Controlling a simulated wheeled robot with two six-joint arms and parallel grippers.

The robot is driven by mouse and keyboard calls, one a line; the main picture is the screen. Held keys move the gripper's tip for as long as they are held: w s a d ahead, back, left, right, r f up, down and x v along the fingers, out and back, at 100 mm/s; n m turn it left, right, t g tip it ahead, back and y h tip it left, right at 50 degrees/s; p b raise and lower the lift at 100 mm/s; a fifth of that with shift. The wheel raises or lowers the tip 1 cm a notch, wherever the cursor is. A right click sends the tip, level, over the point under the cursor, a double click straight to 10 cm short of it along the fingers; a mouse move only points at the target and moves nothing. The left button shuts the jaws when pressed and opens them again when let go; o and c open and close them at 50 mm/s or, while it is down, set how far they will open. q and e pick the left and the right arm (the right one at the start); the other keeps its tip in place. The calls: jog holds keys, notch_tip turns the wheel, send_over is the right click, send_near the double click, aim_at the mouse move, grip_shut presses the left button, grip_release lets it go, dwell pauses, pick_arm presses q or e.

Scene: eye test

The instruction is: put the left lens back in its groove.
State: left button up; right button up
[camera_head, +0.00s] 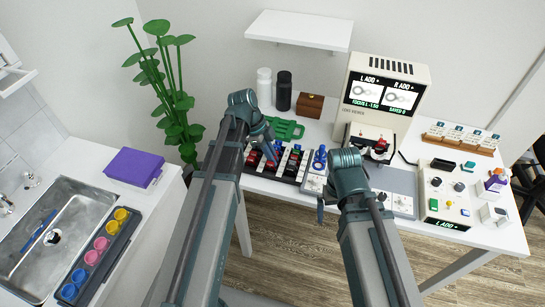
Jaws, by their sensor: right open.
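A lens rack (287,176) with dark grooves stands at the left of the white table, with red and blue pieces in it. I cannot tell which piece is the left lens. My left gripper (267,150) is over the rack's left part, close to red pieces (253,158); its fingertips are too small to tell if it is shut or holds anything. My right gripper (320,212) is open, low at the table's front edge, right of the rack. The lens meter (385,90) stands behind, its screen reading L ADD and R ADD, with a red part (380,145) at its front.
A green tray (286,128), a white bottle (264,86), a black bottle (284,90) and a wooden box (310,105) stand behind the rack. A control box (446,199) and a card stand (460,139) are at right. A sink (75,205) and purple box (133,167) are at left.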

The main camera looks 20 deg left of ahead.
pick_arm(q)
jog(key=o, duration=0.4)
jog(key=shift+o, duration=0.2)
jog(key=shift+r, duration=0.15)
jog(key=p+v, duration=1.2)
jog(key=v, duration=0.1)
jog(key=shift+r+p, duration=0.25)
jog(key=shift+p, duration=0.15)
jog(key=shift+a, duration=0.1)
jog(key=s+d+f+n+y, duration=0.1)
jog(key=s+d+n+y, duration=0.5)
jog(key=s+d+n, duration=0.8)
jog(key=shift+s+d+f+n, duration=0.25)
jog(key=shift+d+f+n, duration=0.05)
jog(key=shift+d, duration=0.6)
